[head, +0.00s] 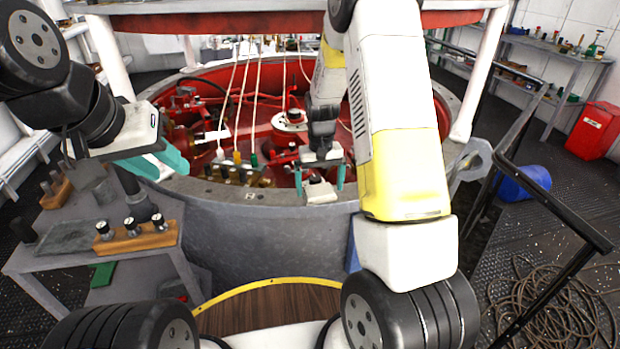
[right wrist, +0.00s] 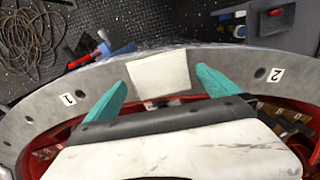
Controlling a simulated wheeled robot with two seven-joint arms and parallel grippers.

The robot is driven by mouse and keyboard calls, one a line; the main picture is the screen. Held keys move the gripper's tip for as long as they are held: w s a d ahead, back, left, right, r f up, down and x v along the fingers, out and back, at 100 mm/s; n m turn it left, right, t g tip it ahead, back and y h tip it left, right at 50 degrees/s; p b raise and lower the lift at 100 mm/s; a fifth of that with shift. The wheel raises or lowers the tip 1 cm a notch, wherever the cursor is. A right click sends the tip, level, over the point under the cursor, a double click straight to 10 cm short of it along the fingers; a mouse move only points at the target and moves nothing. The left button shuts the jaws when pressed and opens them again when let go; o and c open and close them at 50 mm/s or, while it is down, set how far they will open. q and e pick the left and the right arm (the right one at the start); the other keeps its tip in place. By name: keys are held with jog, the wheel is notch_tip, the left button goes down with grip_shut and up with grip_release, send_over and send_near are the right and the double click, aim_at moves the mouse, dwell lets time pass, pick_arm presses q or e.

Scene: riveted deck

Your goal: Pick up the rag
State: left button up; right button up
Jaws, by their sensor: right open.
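The rag (right wrist: 158,74) looks like a white, folded square and lies flat on the grey rim of the round tank. In the head view it (head: 320,193) shows as a small pale patch on the near rim, partly hidden behind my right gripper. My right gripper (head: 319,180) is open above the rim, with one teal finger on each side of the rag. In the right wrist view the fingers (right wrist: 163,85) also stand on either side of it. My left gripper (head: 155,165) hangs at the left above a side table; its finger gap is unclear.
The grey rim (head: 270,196) encircles a red pit with ropes and fittings. A row of fittings (head: 238,175) stands on the rim left of my right gripper. A side table (head: 65,237) holds wooden blocks with knobs. A black railing (head: 550,210) and coiled rope (head: 555,310) are right.

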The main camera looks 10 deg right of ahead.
jog(key=shift+f, duration=0.75)
jog(key=c, duration=1.4)
jog(key=shift+r, duration=0.5)
jog(key=shift+c, duration=0.2)
jog(key=r, duration=0.3)
jog(key=shift+s+a, duration=0.1)
jog(key=shift+s, duration=0.1)
jog(key=s+a+r, duration=0.1)
jog(key=s+a, duration=0.3)
jog(key=s, duration=1.1)
jog(key=shift+a, duration=0.1)
